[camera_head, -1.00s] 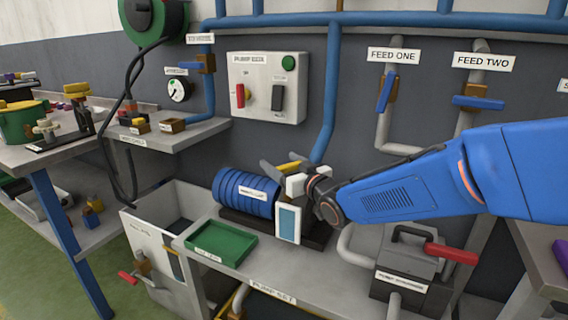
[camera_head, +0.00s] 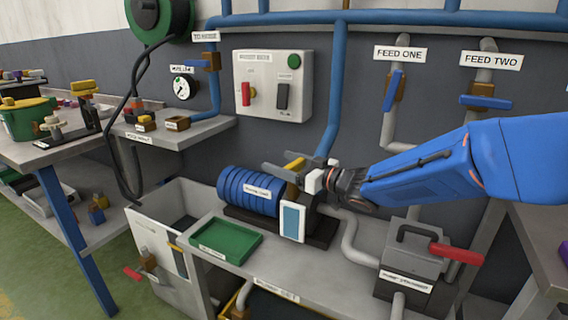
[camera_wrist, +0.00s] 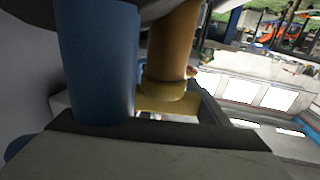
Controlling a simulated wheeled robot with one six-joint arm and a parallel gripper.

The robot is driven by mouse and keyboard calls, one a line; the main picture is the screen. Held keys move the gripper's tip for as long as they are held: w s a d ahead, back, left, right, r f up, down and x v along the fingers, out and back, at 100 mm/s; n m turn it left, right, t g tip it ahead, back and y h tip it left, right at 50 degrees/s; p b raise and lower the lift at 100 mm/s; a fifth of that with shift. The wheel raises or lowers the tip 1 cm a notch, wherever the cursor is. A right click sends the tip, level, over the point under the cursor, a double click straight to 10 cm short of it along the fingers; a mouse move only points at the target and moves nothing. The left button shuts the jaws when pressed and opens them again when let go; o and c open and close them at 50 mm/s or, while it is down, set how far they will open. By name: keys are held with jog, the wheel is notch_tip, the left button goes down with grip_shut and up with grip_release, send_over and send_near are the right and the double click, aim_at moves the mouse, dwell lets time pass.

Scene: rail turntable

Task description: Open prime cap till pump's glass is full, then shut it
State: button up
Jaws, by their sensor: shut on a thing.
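The pump (camera_head: 252,191) is a ribbed blue body on a dark base on the bench. Its glass (camera_head: 292,222) is a white-framed upright window, light blue over nearly its whole height. The yellow prime cap (camera_head: 294,164) is on top of the pump's right end, partly hidden by my gripper. My gripper (camera_head: 287,171) reaches in from the right with its grey fingers around the cap and is shut on it. In the wrist view the yellow cap (camera_wrist: 166,98) stands beside a blue pipe (camera_wrist: 97,65), above a grey finger; the contact is partly hidden.
A green tray (camera_head: 226,240) lies left of the glass. A grey strainer box (camera_head: 410,268) with a red handle (camera_head: 457,254) stands at right. The blue pipe (camera_head: 330,100) rises close behind the gripper. A control panel (camera_head: 272,85) hangs on the wall.

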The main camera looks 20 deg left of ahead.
dwell(0.3)
jog(key=o, duration=1.1)
jog(key=shift+c, duration=0.2)
jog(key=shift+d, duration=0.1)
jog(key=v, duration=1.1)
jog(key=shift+d, duration=0.4)
jog(key=shift+s, duration=0.1)
